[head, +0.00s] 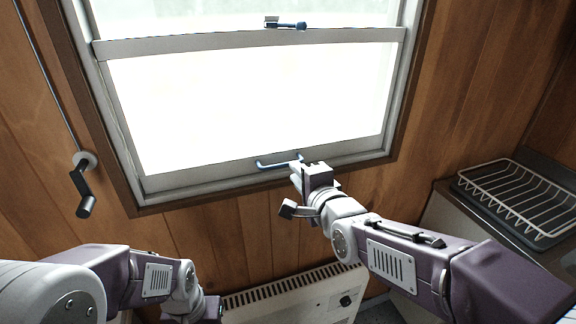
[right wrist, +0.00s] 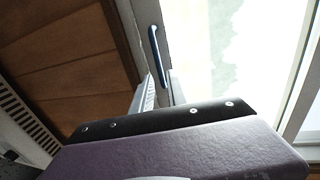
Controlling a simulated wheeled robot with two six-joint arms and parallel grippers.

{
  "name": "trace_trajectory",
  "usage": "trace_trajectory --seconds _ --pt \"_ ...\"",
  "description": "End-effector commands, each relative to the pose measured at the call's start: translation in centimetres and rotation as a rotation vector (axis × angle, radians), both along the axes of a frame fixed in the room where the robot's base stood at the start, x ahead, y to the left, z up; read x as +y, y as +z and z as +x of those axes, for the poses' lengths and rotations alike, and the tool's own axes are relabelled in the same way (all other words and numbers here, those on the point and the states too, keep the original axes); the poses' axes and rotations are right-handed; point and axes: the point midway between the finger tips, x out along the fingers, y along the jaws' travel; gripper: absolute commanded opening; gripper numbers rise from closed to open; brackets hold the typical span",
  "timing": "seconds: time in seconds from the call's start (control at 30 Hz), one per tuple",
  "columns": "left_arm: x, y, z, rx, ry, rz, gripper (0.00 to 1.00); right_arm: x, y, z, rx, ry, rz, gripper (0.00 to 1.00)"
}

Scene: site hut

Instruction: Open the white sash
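The white sash (head: 255,170) is the lower part of the window, its bottom rail low in the frame near the sill. A blue bar handle (head: 272,165) is fixed on that rail; it also shows in the right wrist view (right wrist: 154,45). A blue lever catch (head: 288,25) sits on the upper rail. My right gripper (head: 298,170) is at the handle's right end. In the right wrist view its fingers (right wrist: 160,80) stand apart, with the handle's near end in line with the gap; contact is unclear. My left gripper (head: 208,308) is low in the head view, fingers hidden.
A crank handle (head: 83,185) hangs from a rod on the wood wall at left. A white heater (head: 295,298) stands below the window. A wire dish rack (head: 520,195) sits on the counter at right. The wall below the sill is bare.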

Motion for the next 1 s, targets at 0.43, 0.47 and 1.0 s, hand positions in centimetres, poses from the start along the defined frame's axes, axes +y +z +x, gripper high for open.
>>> trace_trajectory --seconds 0.43,0.47,1.0 --pt "0.0 0.4 0.0 0.000 0.000 0.000 0.36 2.0 -1.4 6.4 0.001 -0.001 -0.001 0.19" --pt "0.0 0.4 0.0 0.000 0.000 0.000 0.36 2.0 -1.4 6.4 0.001 -0.001 -0.001 0.19" --pt "0.0 0.4 0.0 0.000 0.000 0.000 0.36 2.0 -1.4 6.4 0.001 -0.001 -0.001 0.00"
